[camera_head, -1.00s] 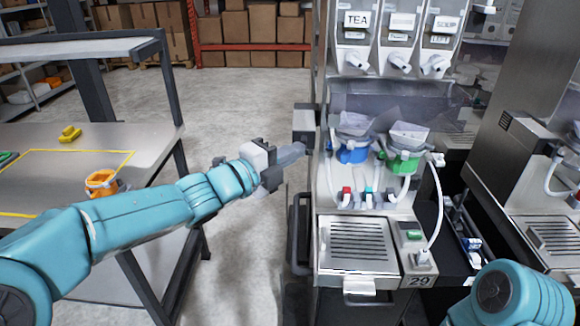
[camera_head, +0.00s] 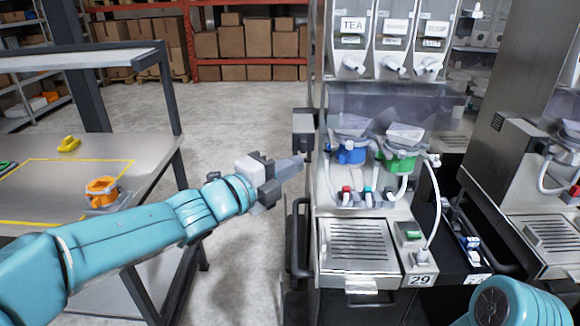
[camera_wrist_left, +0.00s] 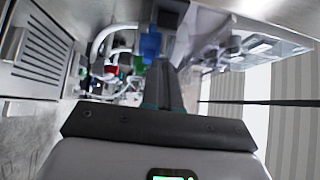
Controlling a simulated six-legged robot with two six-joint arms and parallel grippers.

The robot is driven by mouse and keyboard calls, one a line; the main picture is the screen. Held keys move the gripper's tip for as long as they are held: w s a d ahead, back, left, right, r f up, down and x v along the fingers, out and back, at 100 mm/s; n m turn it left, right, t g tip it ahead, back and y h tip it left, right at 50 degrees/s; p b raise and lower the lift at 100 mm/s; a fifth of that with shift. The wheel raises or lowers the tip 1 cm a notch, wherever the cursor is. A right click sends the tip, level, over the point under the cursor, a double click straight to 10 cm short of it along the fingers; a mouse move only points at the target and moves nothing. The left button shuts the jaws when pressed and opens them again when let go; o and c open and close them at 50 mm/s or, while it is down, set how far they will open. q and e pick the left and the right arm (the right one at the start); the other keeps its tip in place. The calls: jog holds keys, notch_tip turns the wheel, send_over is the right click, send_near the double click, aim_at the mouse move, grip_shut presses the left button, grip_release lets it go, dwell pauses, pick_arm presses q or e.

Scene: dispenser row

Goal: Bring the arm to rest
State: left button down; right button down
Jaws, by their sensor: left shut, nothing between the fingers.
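My left arm reaches in from the left in the head view. Its gripper (camera_head: 290,166) is shut and empty, in the air just left of the dispenser machine (camera_head: 360,225). In the left wrist view the closed fingers (camera_wrist_left: 168,88) point toward the machine, with its blue and green holders beyond them. My right arm shows only as a teal link at the lower right; its gripper is out of view.
A metal workbench (camera_head: 150,150) stands at left, with an orange holder (camera_head: 101,190) and a yellow piece (camera_head: 68,144) on it. The machine has a blue holder (camera_head: 351,155), a green holder (camera_head: 399,163) and a drip tray (camera_head: 357,240). Open floor (camera_head: 240,120) lies between bench and machine.

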pick_arm(q)
jog(key=b+v, duration=0.1)
jog(key=v, duration=0.7)
jog(key=s+a+f+n+g+y, duration=0.25)
jog(key=f+n, duration=0.35)
jog(key=f, duration=1.2)
jog(key=s+a+f+n+g+y, duration=0.1)
jog(key=f+n+g+y, duration=0.35)
jog(key=f, duration=1.35)
jog(key=s+a+f+n+g+y, duration=0.1)
jog(key=s+f+n+g, duration=0.1)
jog(key=s+f+n, duration=0.6)
jog(key=s+f+n+g, duration=0.3)
jog(key=s+f+n, duration=0.4)
jog(key=s+n, duration=0.3)
jog(key=s+p, duration=0.1)
jog(key=s, duration=0.3)
jog(key=shift+a+f+y, duration=0.35)
jog(key=shift+y, duration=0.05)
jog(key=shift+s+n, duration=0.1)
jog(key=shift+n, duration=0.15)
